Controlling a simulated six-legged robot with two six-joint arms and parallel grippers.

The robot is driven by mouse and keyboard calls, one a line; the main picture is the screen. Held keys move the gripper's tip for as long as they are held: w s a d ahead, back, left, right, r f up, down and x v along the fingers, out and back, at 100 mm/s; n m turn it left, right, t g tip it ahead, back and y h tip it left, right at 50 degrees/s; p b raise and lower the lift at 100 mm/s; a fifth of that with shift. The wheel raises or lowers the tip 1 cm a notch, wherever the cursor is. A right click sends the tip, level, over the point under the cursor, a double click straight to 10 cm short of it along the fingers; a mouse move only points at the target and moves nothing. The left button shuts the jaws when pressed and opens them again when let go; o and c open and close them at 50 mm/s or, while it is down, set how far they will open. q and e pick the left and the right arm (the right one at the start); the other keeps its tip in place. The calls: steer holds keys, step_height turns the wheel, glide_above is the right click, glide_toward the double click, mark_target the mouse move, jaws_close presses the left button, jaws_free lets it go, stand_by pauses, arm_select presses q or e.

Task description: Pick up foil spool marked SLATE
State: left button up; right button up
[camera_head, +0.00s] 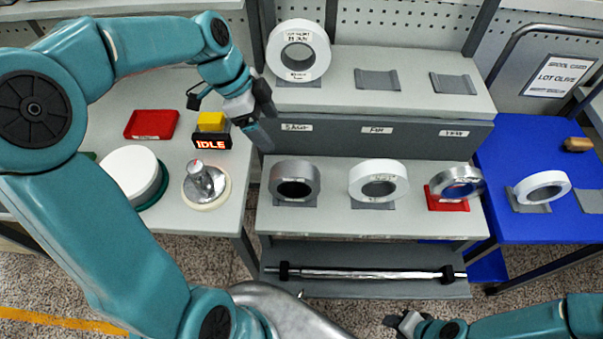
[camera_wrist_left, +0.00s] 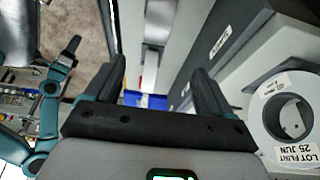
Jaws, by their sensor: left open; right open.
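No spool shows a readable SLATE mark. On the upper shelf a white spool (camera_head: 298,38) stands in a grey cradle; in the left wrist view its label reads LOT FLINT 25 JUN (camera_wrist_left: 297,150). On the lower shelf stand a grey spool (camera_head: 311,177), a white spool (camera_head: 400,176) and a silver spool with a blue core (camera_head: 472,178) in a red cradle. My left gripper (camera_head: 264,118) is open and empty, left of the shelf front; its fingers show in the left wrist view (camera_wrist_left: 160,72). My right gripper (camera_head: 400,321) is open at the bottom edge, apart from the spools.
Two upper cradles (camera_head: 377,79) (camera_head: 453,83) are empty. A blue cart (camera_head: 510,140) with a white spool (camera_head: 543,183) and a LOT OLIVE sign (camera_head: 558,75) stands right. A bar (camera_head: 370,274) lies below. The left table holds a red tray (camera_head: 151,124) and an IDLE display (camera_head: 211,141).

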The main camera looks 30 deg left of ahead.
arm_select(q)
glide_above(294, 168)
steer(key=a, duration=0.2)
steer(key=f, duration=0.9)
steer(key=shift+s+d+f+p, duration=0.15)
steer(key=shift+s+f+p, duration=0.05)
steer(key=shift+s+p, duration=0.2)
steer(key=shift+f, duration=0.4)
steer(key=p+x, duration=0.1)
steer(key=x, duration=0.4)
steer(key=shift+f, duration=0.1)
steer(key=shift+s, duration=0.15)
steer(key=shift+d, duration=0.1)
steer(key=c, duration=1)
jaws_close()
